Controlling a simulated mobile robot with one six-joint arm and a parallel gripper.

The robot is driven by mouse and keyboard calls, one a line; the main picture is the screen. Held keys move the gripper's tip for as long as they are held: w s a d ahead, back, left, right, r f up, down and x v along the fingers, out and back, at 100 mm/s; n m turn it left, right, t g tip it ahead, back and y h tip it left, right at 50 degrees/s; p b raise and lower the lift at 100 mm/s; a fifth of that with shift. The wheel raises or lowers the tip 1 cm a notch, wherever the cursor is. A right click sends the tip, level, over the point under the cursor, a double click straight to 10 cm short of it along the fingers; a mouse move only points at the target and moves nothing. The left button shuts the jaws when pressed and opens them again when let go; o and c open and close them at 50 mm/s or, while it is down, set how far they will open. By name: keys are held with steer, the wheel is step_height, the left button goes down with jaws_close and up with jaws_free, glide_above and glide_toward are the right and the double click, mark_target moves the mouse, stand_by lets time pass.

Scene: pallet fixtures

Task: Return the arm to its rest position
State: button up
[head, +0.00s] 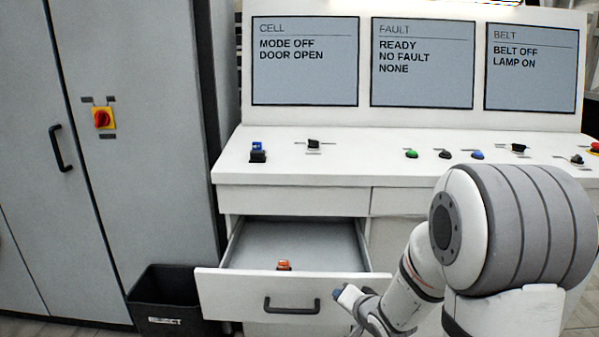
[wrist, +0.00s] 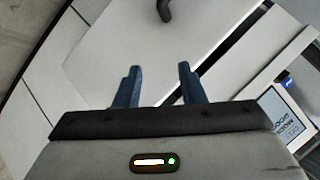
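My gripper (wrist: 158,85) shows in the wrist view with two blue fingers apart and nothing between them. In the head view my gripper (head: 345,296) is at the lower middle, close to the right end of the open drawer's front (head: 235,300). I cannot tell in the head view whether it touches the drawer. The drawer handle (head: 291,306) is dark and free of the gripper. It also shows at the top of the wrist view (wrist: 164,10). My arm reaches in from the lower right.
An orange item (head: 284,265) lies in the open drawer. A black reject bin (head: 165,295) stands on the floor left of it. The console desk (head: 370,150) carries several buttons and switches below three screens. A grey cabinet (head: 130,190) with a red switch (head: 102,118) stands at left.

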steer(key=s+d+r+n+g+h+p, duration=0.1)
steer(key=s+r+n+g, duration=0.1)
steer(key=s+r, duration=0.3)
steer(key=s+d+r+n+g+h+p, duration=0.1)
steer(key=s+r, duration=0.4)
steer(key=s, duration=0.6)
steer(key=s+d+r+n+g+h+p, duration=0.1)
steer(key=s+r+n+g+p, duration=0.1)
steer(key=s+r+g, duration=0.3)
steer(key=s+n, duration=0.1)
steer(key=s, duration=0.2)
steer(key=shift+s+d+r+n, duration=0.15)
steer(key=shift+d+n, duration=0.1)
steer(key=shift+n, duration=0.05)
